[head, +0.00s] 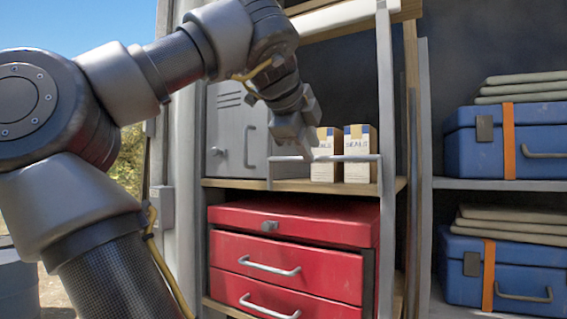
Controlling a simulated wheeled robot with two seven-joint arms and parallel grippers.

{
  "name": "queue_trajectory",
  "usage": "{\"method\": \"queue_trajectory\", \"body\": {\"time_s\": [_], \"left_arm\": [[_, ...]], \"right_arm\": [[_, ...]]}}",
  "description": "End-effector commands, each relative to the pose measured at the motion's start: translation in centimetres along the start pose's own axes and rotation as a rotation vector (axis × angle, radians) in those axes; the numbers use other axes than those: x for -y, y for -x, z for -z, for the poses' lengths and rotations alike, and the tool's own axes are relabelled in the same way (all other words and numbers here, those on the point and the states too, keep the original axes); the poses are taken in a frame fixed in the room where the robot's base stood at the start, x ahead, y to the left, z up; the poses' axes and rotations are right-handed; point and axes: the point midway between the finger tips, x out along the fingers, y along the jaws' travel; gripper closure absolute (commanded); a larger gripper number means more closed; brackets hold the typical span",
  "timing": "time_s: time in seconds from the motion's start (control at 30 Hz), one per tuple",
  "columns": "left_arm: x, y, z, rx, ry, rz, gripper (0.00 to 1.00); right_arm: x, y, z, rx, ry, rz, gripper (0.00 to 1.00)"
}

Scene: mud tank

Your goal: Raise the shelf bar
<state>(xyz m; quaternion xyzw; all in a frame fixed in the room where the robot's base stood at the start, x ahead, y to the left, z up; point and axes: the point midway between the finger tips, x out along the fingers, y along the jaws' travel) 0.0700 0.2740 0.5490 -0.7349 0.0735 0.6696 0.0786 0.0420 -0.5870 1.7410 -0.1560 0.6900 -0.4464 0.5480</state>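The shelf bar (348,158) is a thin light grey rail across the front of the middle shelf. It looks level, with a short leg down at its left end and its right end at a grey upright post.
Two boxes (357,140) marked SEALS stand behind the bar, close to my gripper. A grey metal case (232,130) stands left on the same wooden shelf (240,184). Below is a red drawer chest (300,225). Blue cases (520,140) fill the shelves at right.

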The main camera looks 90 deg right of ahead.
Motion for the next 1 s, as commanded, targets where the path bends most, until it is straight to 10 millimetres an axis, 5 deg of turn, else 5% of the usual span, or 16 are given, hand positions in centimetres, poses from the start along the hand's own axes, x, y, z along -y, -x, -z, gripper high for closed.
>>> {"method": "queue_trajectory", "body": {"time_s": [0.33,1.0], "left_arm": [[0.0,-0.7,-0.1,0.002,0.0,0.0,1.0],[0.0,-0.7,-0.2,0.002,0.001,0.0,1.0]], "right_arm": [[0.1,5.3,0.0,0.001,0.0,0.001,0.71],[0.0,5.9,0.0,-0.001,-0.001,-0.001,0.71]]}}
